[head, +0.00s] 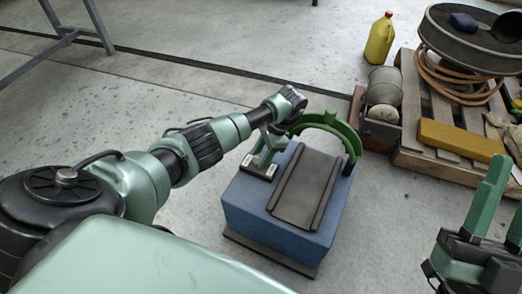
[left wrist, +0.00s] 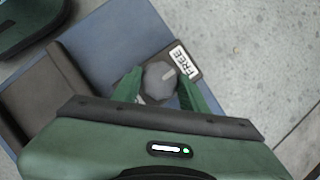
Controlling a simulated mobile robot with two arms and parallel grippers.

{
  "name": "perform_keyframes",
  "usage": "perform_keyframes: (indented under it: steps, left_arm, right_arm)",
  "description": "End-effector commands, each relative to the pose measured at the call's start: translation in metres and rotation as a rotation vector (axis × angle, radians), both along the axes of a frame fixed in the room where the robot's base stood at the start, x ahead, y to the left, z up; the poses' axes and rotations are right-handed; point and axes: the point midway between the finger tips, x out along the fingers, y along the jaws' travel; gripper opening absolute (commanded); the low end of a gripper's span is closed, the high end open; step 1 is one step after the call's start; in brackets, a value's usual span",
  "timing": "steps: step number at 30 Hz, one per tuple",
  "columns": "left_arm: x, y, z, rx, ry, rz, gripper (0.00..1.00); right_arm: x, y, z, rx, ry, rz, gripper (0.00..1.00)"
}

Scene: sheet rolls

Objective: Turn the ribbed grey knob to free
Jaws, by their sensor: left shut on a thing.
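The grey knob (left wrist: 159,80) sits on the blue block (left wrist: 112,45) beside a white plate reading FREE (left wrist: 184,61). A light mark on the knob's top points up and right, toward that plate. My left gripper (left wrist: 158,91) has its green fingers on either side of the knob and is shut on it.
The blue block carries a dark ridged plate (head: 306,188) and a green arch (head: 335,124). A wooden pallet (head: 436,158) with a yellow block (head: 460,140) and hose (head: 455,83) stands right. A yellow jug (head: 380,40) is behind. Floor left of the block is clear.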

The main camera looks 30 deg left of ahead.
Motion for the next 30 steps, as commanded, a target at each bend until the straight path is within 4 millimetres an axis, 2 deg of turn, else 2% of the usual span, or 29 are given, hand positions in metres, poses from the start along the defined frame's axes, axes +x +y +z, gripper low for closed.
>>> perform_keyframes:
  steps: [5, 6, 8, 20, 26, 30]
  left_arm:
    - [-0.001, 0.0, -0.001, 0.0, 0.001, 0.002, 0.03]
    - [-0.001, 0.0, -0.001, 0.0, 0.001, 0.002, 0.48]
    - [-0.001, 0.0, -0.001, 0.0, 0.001, 0.001, 0.64]
    - [0.001, -0.001, 0.004, 0.0, -0.001, 0.0, 0.64]
    - [0.008, -0.005, 0.024, 0.001, -0.002, -0.001, 0.64]
    - [0.014, -0.01, 0.043, 0.0, -0.002, 0.0, 0.64]
  right_arm:
    - [0.0, 0.0, 0.0, 0.0, 0.0, 0.0, 0.36]
    - [0.0, 0.0, 0.0, 0.0, 0.0, 0.0, 0.36]
    - [0.0, 0.0, 0.0, 0.0, 0.0, 0.0, 0.36]
    - [0.001, 0.0, 0.0, -0.002, 0.008, 0.0, 0.36]
    - [0.023, 0.003, -0.021, -0.051, 0.171, -0.008, 0.36]
    - [0.039, 0.004, -0.044, -0.091, 0.313, -0.016, 0.36]
